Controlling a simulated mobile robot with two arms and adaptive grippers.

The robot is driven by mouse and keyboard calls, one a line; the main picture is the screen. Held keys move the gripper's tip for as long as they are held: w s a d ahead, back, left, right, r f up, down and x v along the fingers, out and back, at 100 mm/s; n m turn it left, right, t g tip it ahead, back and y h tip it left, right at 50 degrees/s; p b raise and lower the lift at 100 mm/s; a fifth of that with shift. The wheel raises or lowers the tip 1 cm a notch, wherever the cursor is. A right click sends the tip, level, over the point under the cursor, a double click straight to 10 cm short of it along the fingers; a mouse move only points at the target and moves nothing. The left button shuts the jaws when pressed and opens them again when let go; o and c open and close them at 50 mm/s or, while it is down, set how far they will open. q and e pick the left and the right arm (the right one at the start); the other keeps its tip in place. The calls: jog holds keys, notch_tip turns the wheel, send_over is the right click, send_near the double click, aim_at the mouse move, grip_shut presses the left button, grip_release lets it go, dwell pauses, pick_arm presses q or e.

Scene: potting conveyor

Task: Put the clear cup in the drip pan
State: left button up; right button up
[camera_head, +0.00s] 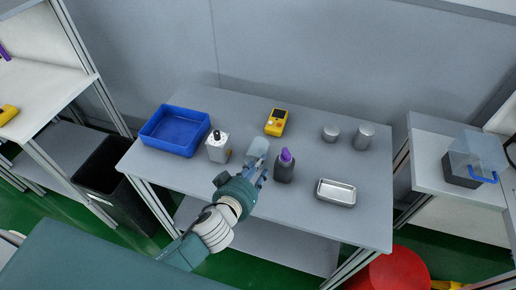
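A clear, greyish cup (258,147) stands near the middle of the table, between a white bottle and a dark purple-topped bottle. My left gripper (258,168) reaches in from the lower left, with its fingertips at the near side of the cup. The fingers overlap the cup's lower part, so I cannot tell whether they are closed on it. A shallow silver metal pan (336,198), which looks like the drip pan, lies empty at the front right of the table. My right gripper is not in view.
The white bottle (218,151) is left of the cup, and the dark bottle (284,171) is close to its right. A blue tray (172,151), a yellow meter (276,122) and two metal cans (364,137) (331,133) stand farther out.

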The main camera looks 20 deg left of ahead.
aim_at(257, 152)
pick_arm(q)
jog(key=shift+w+f, duration=0.1)
jog(key=shift+w, duration=0.25)
jog(key=p+x, duration=0.1)
jog(key=x, duration=0.3)
jog(key=shift+w+f, duration=0.1)
jog(key=shift+w, duration=0.05)
jog(key=shift+w+f, duration=0.25)
jog(key=shift+w, duration=0.2)
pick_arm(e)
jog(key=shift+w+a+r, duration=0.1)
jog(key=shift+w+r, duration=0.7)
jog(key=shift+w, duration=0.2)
pick_arm(q)
grip_shut()
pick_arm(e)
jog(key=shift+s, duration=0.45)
